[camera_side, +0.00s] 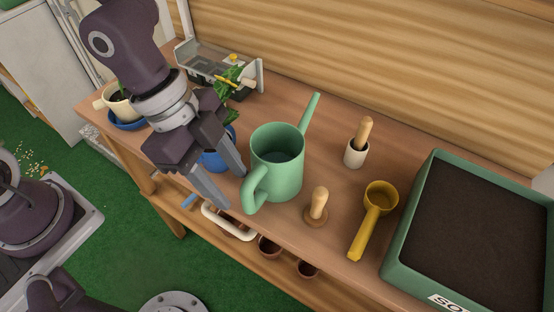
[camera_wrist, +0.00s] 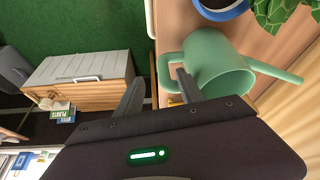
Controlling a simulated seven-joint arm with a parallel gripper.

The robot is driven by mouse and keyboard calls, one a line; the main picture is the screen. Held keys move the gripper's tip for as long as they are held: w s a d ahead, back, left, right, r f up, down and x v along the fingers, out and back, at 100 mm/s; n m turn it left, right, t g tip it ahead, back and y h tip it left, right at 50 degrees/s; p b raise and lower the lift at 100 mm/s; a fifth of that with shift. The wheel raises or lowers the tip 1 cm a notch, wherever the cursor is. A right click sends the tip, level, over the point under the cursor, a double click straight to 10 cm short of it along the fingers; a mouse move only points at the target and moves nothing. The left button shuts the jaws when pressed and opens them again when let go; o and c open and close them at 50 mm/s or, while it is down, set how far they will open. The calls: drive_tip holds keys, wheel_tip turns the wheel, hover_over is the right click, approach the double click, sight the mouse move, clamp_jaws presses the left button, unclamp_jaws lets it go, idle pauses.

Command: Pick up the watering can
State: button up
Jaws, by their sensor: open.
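The green watering can (camera_side: 277,165) stands upright on the wooden bench, its spout pointing up and to the back right and its handle toward the front left. It also shows in the wrist view (camera_wrist: 213,66), with the handle near one of my fingers. My gripper (camera_side: 233,190) is open and empty, just left of the can by the handle. In the wrist view my gripper (camera_wrist: 160,88) has its two fingers wide apart, with the can on the right side. I cannot tell whether the right finger touches the handle.
A blue pot (camera_side: 217,160) with a plant stands close behind my gripper. A green soil tray (camera_side: 407,232) fills the bench's right end.

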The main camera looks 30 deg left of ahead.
sight(243, 197)
drive_tip(key=x, duration=0.5)
drive_tip(key=shift+w+f, duration=0.35)
drive_tip(key=shift+c, duration=0.5)
clamp_jaws()
idle(0.5)
